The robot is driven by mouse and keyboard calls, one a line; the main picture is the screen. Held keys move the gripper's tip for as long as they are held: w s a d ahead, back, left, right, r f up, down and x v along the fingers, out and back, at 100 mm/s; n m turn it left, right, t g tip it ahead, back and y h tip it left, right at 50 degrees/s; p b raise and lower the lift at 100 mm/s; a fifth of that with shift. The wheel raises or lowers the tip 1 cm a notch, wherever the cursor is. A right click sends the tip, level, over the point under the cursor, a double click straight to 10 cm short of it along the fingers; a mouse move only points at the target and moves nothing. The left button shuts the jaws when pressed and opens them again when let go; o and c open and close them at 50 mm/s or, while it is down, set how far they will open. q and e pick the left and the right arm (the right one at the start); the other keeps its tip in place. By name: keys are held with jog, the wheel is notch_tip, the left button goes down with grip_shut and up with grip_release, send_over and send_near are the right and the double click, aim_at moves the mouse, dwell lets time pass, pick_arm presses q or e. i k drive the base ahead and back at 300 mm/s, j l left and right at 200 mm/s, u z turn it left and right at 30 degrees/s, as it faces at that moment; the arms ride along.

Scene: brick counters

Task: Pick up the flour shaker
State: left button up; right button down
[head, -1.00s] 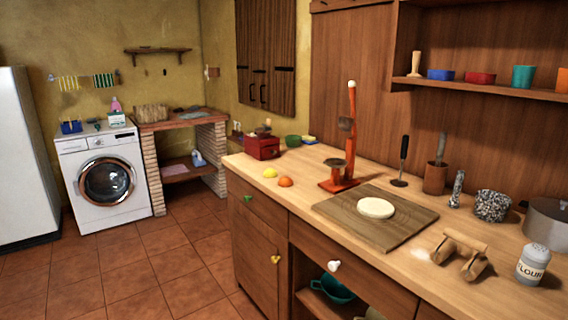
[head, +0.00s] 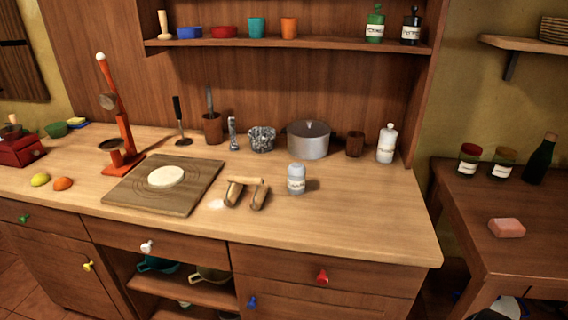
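The flour shaker (head: 296,180) is a small pale grey container with a label and a light domed top. It stands upright on the wooden counter (head: 335,222), right of a wooden rolling tool (head: 246,190) and in front of a lidded grey pot (head: 308,140). Its label is too small to read clearly now. Nothing touches the shaker. Neither of my grippers shows clearly in the head view.
A cutting board (head: 135,197) with a round of dough (head: 166,177) lies to the left. An orange press (head: 120,130) stands behind it. A white bottle (head: 387,144) and brown cup (head: 355,144) stand at the back right. Counter right of the shaker is clear.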

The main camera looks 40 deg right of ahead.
aim_at(296, 172)
jog(key=z, duration=1.25)
